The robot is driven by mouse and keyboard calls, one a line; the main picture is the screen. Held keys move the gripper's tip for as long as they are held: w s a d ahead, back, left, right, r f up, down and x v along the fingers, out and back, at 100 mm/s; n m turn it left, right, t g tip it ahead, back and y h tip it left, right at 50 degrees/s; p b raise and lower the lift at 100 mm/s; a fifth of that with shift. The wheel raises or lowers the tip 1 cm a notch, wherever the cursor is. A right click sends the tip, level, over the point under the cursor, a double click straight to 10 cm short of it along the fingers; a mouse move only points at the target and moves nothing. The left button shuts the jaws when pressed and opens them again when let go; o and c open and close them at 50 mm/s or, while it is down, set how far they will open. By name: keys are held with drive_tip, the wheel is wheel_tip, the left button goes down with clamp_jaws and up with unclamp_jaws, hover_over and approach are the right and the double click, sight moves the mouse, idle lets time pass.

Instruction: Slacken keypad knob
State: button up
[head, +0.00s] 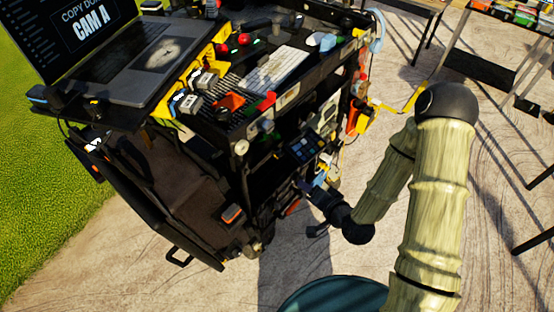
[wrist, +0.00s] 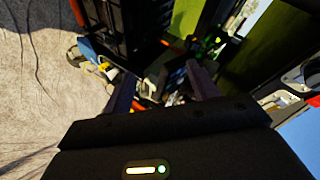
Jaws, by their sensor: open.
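The keypad (head: 306,146), a dark panel with small bluish keys, is on the cart's near right side, below the top shelf. I cannot make out its knob in either view. My gripper (head: 314,186) is just below the keypad, beside the cart's side. In the wrist view, the two dark fingers of my gripper (wrist: 161,88) stand apart with a gap between them. Beyond the fingertips are shadowed, cluttered small parts. I see nothing clearly held, and I cannot tell whether the fingers touch anything.
The black cart carries a laptop (head: 130,50), a white keyboard (head: 278,68) and several small devices on top. An orange item with a yellow cable (head: 402,108) hangs at its right side. Paving (head: 370,215) is open around my arm. Table legs stand at far right.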

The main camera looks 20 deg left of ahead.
drive_tip(key=d+r+n+g+h, duration=0.25)
drive_tip(key=d+r+h, duration=0.4)
drive_tip(key=d, duration=0.55)
drive_tip(key=s+d+r+g+h, duration=0.2)
drive_tip(key=s+d+r+g, duration=0.1)
drive_tip(key=s+d+r, duration=0.4)
wheel_tip(320, 180, up, 3)
drive_tip(key=shift+s+d+r, duration=0.2)
drive_tip(key=shift+s+d, duration=0.1)
drive_tip(key=shift+s, duration=0.6)
